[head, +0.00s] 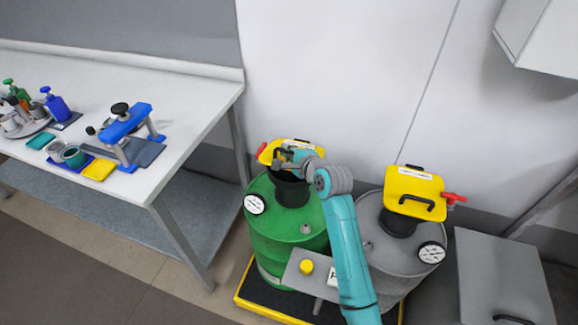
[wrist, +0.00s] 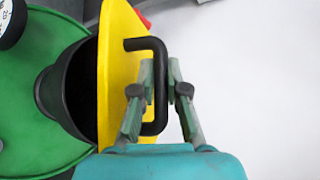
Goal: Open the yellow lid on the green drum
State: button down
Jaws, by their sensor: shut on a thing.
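The green drum (head: 275,233) stands behind my arm in the head view, and its top (wrist: 45,120) shows at the left of the wrist view. Its yellow lid (head: 290,148) stands tilted up from the black funnel neck (head: 290,190). In the wrist view the yellow lid (wrist: 117,60) is seen nearly edge-on, with the dark funnel mouth (wrist: 78,90) uncovered beside it. My gripper (wrist: 163,75) is shut on the lid's black handle (wrist: 150,44), with one finger on each side of its bar. In the head view my gripper (head: 285,160) is partly hidden by its own wrist.
A grey drum (head: 385,250) with a yellow lid (head: 414,190) and red lever (head: 454,197) stands close on the right. Both drums stand on a yellow-edged pallet (head: 245,297). A white table (head: 180,120) with tools stands left. The wall is close behind.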

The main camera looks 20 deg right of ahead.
jog(key=w+d+r+m+g+y, duration=0.3)
jog(key=w+d+r+m+g, duration=0.2)
jog(key=w, duration=0.7)
jog(key=shift+w+d+r+g+y, duration=0.35)
jog(key=shift+d+r+g, duration=1.15)
jog(key=shift+d, duration=0.6)
jog(key=c, duration=1.4)
grip_release()
jog(key=shift+c, duration=0.2)
jog(key=v, duration=1.2)
